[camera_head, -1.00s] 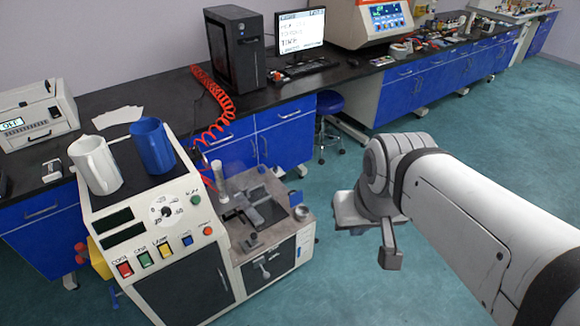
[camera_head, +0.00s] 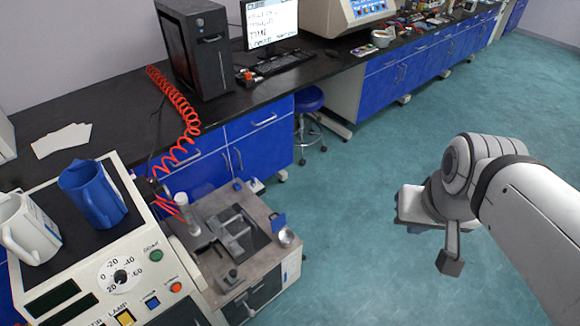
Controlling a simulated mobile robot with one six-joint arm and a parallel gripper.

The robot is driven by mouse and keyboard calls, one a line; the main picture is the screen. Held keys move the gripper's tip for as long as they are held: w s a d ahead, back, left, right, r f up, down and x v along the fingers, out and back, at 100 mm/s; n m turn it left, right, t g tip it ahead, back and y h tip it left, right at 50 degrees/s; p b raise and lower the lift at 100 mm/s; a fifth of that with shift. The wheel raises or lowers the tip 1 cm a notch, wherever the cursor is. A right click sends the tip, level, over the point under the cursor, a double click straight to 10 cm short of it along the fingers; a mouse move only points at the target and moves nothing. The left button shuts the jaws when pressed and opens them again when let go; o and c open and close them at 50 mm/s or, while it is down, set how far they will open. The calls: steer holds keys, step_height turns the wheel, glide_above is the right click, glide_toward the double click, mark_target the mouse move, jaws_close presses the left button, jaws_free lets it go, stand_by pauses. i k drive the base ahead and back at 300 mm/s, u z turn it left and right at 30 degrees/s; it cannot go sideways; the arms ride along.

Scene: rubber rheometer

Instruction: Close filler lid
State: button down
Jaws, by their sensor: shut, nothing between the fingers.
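The rheometer machine (camera_head: 137,252) is at lower left, with an open worktop (camera_head: 262,236) beside its sloped control panel. On the worktop are a recessed grey fixture (camera_head: 232,233), a clear upright cylinder (camera_head: 188,215) and a small round metal cup (camera_head: 287,237). A small blue plate (camera_head: 278,221) stands beside the cup; it may be the filler lid, but I cannot tell for sure. My gripper (camera_head: 450,263) is over the open floor, right of the machine and apart from it. It looks shut and empty, with its end pointing down.
A blue mug (camera_head: 93,194) and a white mug (camera_head: 28,228) stand on top of the machine. A coiled red hose (camera_head: 178,100) runs behind it from the black bench. A blue stool (camera_head: 309,100) is by the cabinets. The floor (camera_head: 370,190) between machine and arm is clear.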

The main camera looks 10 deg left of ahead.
mark_target(277, 224)
steer(key=u, duration=0.2)
steer(key=i, duration=1.1)
steer(key=u, duration=0.75)
